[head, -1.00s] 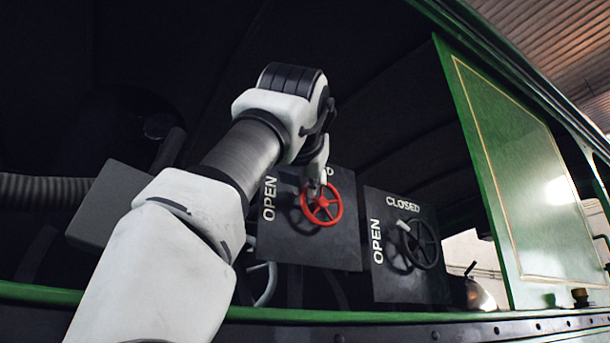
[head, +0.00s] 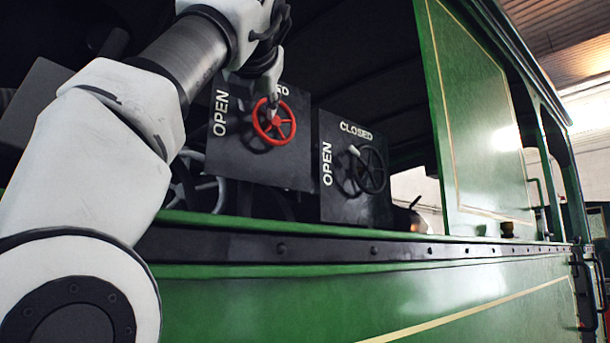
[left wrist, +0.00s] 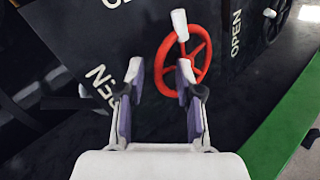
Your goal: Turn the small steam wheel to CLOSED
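The red wheel (head: 274,122) sits on a dark panel (head: 235,160) with OPEN at its left and a partly hidden CLOSED above. It also shows in the left wrist view (left wrist: 165,68), with a white knob (left wrist: 180,25) at its top there. A black wheel (head: 371,171) with a pale knob (head: 354,151) is on the panel to the right, labelled OPEN and CLOSED; I cannot tell which wheel is smaller. My left gripper (left wrist: 161,76) is open, its fingertips at the lower part of the red wheel; contact is unclear. My right gripper is not in view.
The green tram side (head: 400,300) and its riveted ledge (head: 300,247) run below the panels. A green door panel (head: 475,120) stands at the right. The cab interior behind is dark.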

